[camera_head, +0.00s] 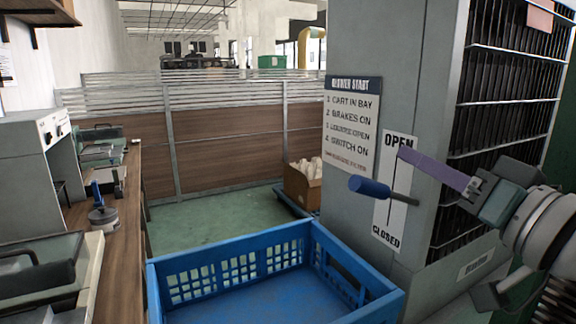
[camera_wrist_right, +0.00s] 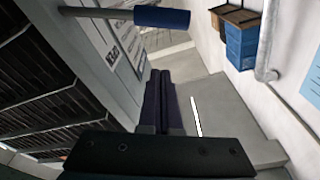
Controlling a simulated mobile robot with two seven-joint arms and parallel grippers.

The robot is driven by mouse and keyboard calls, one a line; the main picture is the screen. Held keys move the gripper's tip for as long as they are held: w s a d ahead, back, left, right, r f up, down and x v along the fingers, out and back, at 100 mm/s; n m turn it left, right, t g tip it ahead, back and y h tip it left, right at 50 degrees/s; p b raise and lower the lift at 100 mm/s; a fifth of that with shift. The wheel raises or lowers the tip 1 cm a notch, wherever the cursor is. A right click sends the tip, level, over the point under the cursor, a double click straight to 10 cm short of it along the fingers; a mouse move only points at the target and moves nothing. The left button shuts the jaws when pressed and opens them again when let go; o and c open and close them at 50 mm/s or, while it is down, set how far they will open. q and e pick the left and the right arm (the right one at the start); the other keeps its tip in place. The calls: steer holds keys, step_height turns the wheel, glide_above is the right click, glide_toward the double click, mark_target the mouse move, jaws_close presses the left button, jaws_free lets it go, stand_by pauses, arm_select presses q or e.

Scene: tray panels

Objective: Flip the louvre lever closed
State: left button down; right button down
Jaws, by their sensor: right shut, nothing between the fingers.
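The louvre lever has a blue cylindrical handle (camera_head: 370,187) on a thin metal rod, standing out from the grey cabinet. A white plate (camera_head: 400,185) behind it reads OPEN at the top and CLOSED at the bottom. The handle appears between the two words; viewing angle makes its exact setting unclear. My right gripper (camera_head: 404,153) is shut and empty, its purple fingers above and right of the handle, near OPEN. In the right wrist view the handle (camera_wrist_right: 162,17) and rod cross the top, apart from the dark shut fingers (camera_wrist_right: 160,75). My left gripper is out of view.
The grey cabinet (camera_head: 372,60) carries an instruction sign (camera_head: 351,125) and dark louvres (camera_head: 510,80) on its right side. A blue crate (camera_head: 232,245) stands in front. A wooden workbench (camera_head: 120,230) with equipment runs along the left. Green floor (camera_head: 215,215) is clear behind the crate.

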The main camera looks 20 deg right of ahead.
mark_target(386, 188)
steer(key=w, duration=0.3)
steer(key=w+r, duration=0.1)
steer(key=w, duration=0.1)
steer(key=f, duration=0.1)
steer(key=a+f, duration=0.1)
steer(key=s+f, duration=0.1)
steer(key=f, duration=0.1)
steer(key=shift+s+a, duration=0.1)
steer(key=shift+a, duration=0.2)
steer(key=shift+f, duration=0.1)
